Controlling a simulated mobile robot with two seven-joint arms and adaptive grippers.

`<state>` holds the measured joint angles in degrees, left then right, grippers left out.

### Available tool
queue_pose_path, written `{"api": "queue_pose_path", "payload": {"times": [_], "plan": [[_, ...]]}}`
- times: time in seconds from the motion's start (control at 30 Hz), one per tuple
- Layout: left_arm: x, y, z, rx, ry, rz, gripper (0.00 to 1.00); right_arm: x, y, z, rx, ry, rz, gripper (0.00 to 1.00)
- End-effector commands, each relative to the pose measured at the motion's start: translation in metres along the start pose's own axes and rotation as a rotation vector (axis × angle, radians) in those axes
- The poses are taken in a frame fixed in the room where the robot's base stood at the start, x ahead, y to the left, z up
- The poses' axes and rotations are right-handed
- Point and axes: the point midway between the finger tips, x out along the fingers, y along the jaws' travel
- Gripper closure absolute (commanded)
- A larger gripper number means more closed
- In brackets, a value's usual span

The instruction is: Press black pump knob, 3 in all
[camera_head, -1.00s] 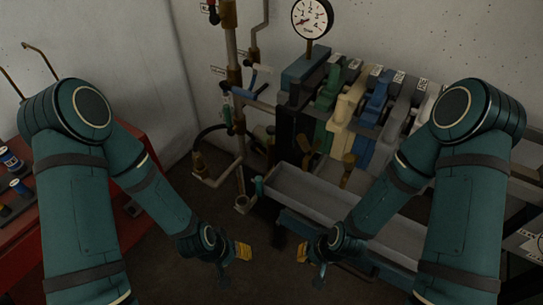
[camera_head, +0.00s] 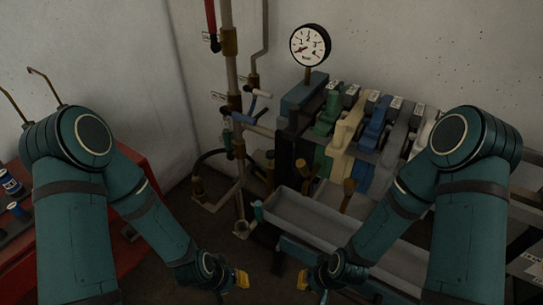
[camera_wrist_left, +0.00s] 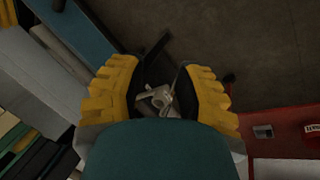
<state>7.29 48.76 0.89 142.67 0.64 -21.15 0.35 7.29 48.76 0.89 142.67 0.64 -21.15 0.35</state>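A row of pump-like units in green (camera_head: 325,122), cream (camera_head: 346,127), blue (camera_head: 376,122), grey and white stands on a bench at the right of the head view. Small labels sit on their tops. I cannot tell which part is the black pump knob. My left gripper (camera_head: 241,279) is low in the middle, short of the bench and touching nothing. In the left wrist view its yellow fingers (camera_wrist_left: 160,78) are spread apart with nothing between them. My right gripper (camera_head: 303,280) is low, just right of it; only a yellow fingertip shows clearly.
A dial gauge (camera_head: 310,45) stands behind the units. A long grey trough (camera_head: 310,222) runs in front of them. Vertical pipes (camera_head: 230,80) with valves and a hose stand left of the bench. A red cabinet (camera_head: 130,245) is at the left. Dark floor lies between.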

Motion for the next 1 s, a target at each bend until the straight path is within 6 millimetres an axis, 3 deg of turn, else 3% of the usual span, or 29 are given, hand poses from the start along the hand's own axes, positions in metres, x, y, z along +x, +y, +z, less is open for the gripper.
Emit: {"api": "queue_pose_path", "payload": {"times": [0.03,0.07,1.0], "plan": [[0.0,0.0,0.0,0.0,0.0,0.0,0.89,0.0,0.0,0.0,0.0,0.0,0.0,1.0],[0.0,0.0,0.0,0.0,0.0,0.0,1.0,0.0,0.0,0.0,0.0,0.0,0.0,1.0],[0.0,0.0,0.0,0.0,0.0,0.0,1.0,0.0,0.0,0.0,0.0,0.0,0.0,1.0]]}}
